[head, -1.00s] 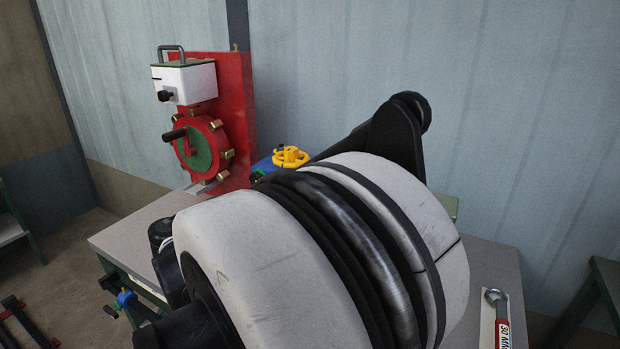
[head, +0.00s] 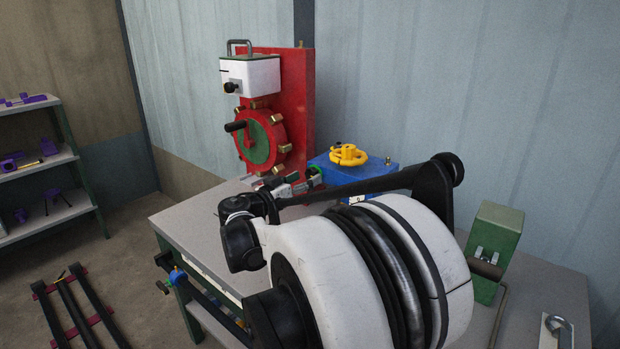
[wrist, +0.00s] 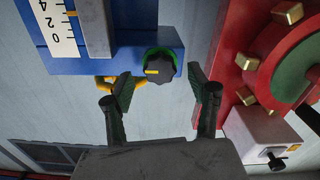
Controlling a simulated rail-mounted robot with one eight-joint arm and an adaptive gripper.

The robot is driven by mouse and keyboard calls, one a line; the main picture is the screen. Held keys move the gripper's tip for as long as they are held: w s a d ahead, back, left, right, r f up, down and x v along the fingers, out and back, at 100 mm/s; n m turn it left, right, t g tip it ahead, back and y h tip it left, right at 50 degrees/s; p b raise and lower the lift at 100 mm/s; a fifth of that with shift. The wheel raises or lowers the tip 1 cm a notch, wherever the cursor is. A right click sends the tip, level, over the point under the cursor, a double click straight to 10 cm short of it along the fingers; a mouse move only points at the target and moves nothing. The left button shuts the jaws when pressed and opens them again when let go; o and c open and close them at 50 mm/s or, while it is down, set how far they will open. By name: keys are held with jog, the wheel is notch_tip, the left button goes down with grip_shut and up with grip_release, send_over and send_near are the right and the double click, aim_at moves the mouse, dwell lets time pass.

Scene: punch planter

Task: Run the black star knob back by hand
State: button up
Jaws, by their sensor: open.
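The black star knob (wrist: 160,68), with a yellow mark on its face, sits at the corner of the blue block (wrist: 130,52) in the wrist view. My gripper (wrist: 160,88) is open, with one finger to each side of the knob in the picture and nothing held. I cannot tell whether the fingertips reach as far as the knob. In the head view my gripper (head: 300,185) is beside the left end of the blue block (head: 380,175); the knob cannot be made out there.
A yellow handwheel (head: 348,155) tops the blue block. A red panel (head: 297,95) with a red-and-green crank wheel (head: 262,142) and white box (head: 250,76) stands close by. A green block (head: 497,240) is on the bench at right. Bare bench top (head: 188,222) shows at left.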

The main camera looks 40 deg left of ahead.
jog(key=shift+w, duration=1.35)
jog(key=c, duration=1.1)
